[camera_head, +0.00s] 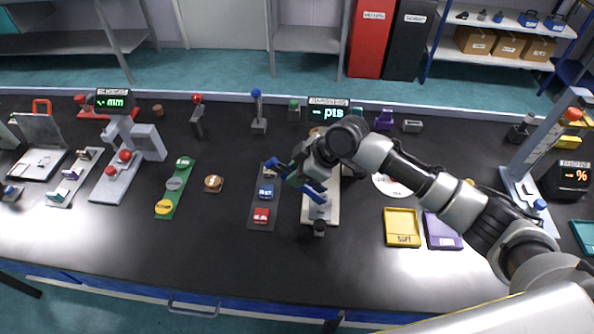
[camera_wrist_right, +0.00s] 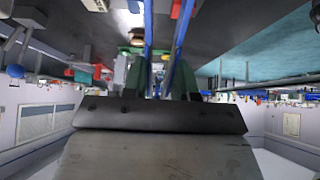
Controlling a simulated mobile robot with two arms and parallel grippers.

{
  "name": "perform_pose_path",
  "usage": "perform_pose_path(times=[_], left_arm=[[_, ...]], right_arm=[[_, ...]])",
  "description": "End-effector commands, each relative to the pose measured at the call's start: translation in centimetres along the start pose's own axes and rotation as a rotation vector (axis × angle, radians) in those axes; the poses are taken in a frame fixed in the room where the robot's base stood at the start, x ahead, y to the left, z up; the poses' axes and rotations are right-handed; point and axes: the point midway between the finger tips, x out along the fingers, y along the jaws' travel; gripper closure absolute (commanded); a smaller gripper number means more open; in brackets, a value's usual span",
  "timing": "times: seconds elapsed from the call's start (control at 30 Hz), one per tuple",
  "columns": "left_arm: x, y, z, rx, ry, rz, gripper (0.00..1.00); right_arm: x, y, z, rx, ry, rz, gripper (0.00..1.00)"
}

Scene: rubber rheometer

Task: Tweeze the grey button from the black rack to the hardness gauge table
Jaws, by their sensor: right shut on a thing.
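The gauge's small table is hidden behind my gripper and arm. A grey button (camera_head: 173,183) lies in a green strip (camera_head: 183,172) at the left, between a green and a yellow one. My left gripper is not in view.
A dark rack (camera_head: 262,223) with a blue block (camera_head: 265,191) and a red block (camera_head: 261,215) stands just left of the gauge. A wooden puck (camera_head: 213,183) lies left of it. Yellow (camera_head: 402,225) and purple (camera_head: 443,230) trays are at the right. The front table is clear.

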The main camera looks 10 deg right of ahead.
Motion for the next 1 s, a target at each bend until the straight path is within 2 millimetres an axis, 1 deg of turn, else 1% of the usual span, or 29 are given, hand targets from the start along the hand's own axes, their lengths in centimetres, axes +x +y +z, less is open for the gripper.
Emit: perform_pose_path(times=[0.03,0.1,0.43,0.47,1.0], left_arm=[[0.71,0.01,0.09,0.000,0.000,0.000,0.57],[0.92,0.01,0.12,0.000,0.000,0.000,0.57],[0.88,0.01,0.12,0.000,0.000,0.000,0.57],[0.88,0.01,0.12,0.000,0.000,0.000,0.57],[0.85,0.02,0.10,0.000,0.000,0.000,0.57]], right_arm=[[0.56,0.02,0.42,0.000,0.001,0.001,1.00],[0.74,0.02,0.56,-0.001,0.001,0.001,1.00],[0.73,0.01,0.55,-0.001,0.001,0.001,1.00],[0.73,0.01,0.55,-0.001,0.001,0.001,0.71],[0.72,-0.01,0.53,-0.001,0.001,0.001,0.71]])
